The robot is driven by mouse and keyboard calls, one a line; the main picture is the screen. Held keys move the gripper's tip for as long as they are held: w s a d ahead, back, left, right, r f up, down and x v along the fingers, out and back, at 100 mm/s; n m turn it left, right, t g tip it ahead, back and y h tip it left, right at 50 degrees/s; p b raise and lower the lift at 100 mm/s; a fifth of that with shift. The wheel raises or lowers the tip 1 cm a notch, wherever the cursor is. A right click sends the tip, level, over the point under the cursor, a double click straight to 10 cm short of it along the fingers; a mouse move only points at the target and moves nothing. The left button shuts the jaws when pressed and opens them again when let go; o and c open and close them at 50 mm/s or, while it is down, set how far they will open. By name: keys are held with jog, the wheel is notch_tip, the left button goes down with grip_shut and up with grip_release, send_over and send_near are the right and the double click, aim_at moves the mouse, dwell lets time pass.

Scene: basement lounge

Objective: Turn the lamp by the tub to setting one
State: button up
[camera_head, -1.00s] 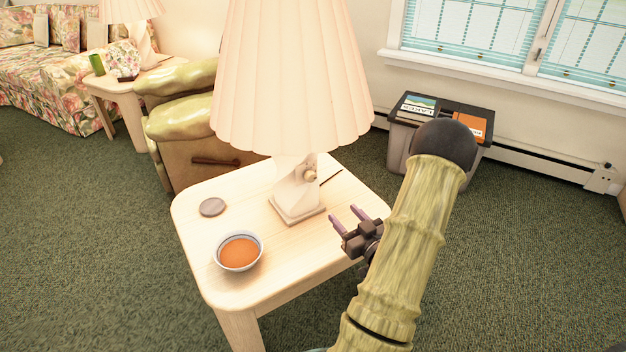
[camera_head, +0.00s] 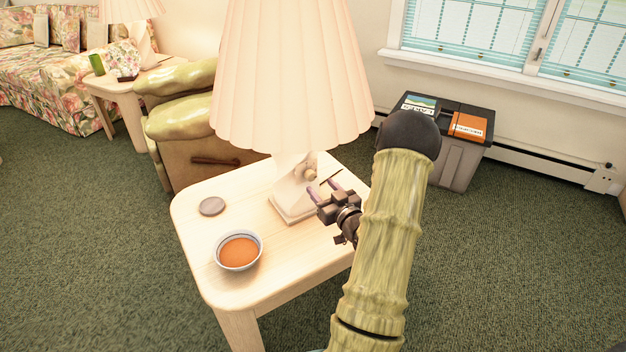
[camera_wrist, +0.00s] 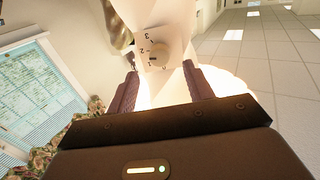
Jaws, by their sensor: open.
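The lamp (camera_head: 290,85) has a pleated cream shade and a pale angular base (camera_head: 290,207) on a wooden side table. Its round knob (camera_head: 309,172) is on the base below the shade. In the wrist view the knob (camera_wrist: 159,52) has the marks 1, 2 and 3 along its left side; I cannot tell for sure which mark it points to. My gripper (camera_head: 322,187) is open and empty, close in front of the base and slightly below the knob. In the wrist view the knob appears just beyond and between my fingers (camera_wrist: 160,78), apart from them.
The side table (camera_head: 225,185) also holds a bowl of orange soup (camera_head: 239,251) and a grey disc (camera_head: 212,206). A grey tub (camera_head: 458,165) with a black rim stands on the floor beyond, under the window. An armchair (camera_head: 190,165) is behind the table.

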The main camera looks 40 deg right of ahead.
aim_at(312, 177)
jog(key=w, duration=0.4)
jog(key=w+d, duration=0.1)
jog(key=w, duration=0.1)
jog(key=c, duration=1)
jog(key=shift+b, duration=0.3)
